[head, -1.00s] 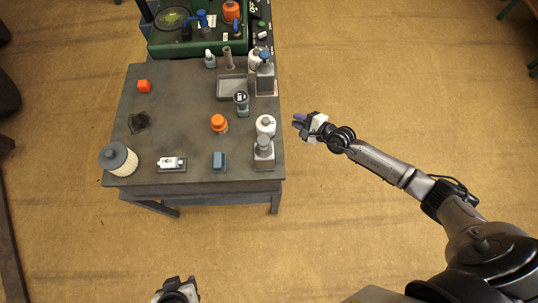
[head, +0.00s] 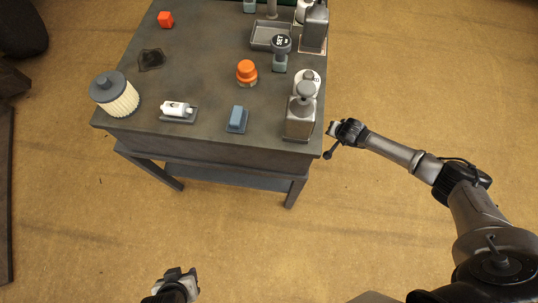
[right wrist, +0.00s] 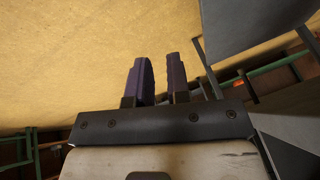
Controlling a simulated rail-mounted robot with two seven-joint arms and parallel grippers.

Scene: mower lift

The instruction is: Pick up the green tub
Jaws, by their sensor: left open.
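I cannot make out a green tub in either current view. My left gripper (head: 181,276) is open at the bottom of the head view, over bare floor in front of the table. My right gripper (head: 334,131) is just beyond the right edge of the table in the head view, near the grey bottle. In the right wrist view its two dark purple fingers (right wrist: 158,80) stand apart with nothing between them.
The dark table (head: 200,65) holds a ribbed filter (head: 115,97), an orange-capped jar (head: 246,72), a blue block (head: 237,118), a white bottle on a tray (head: 176,109), a grey pump bottle (head: 301,118) and a grey tray (head: 270,37). Floor in front is clear.

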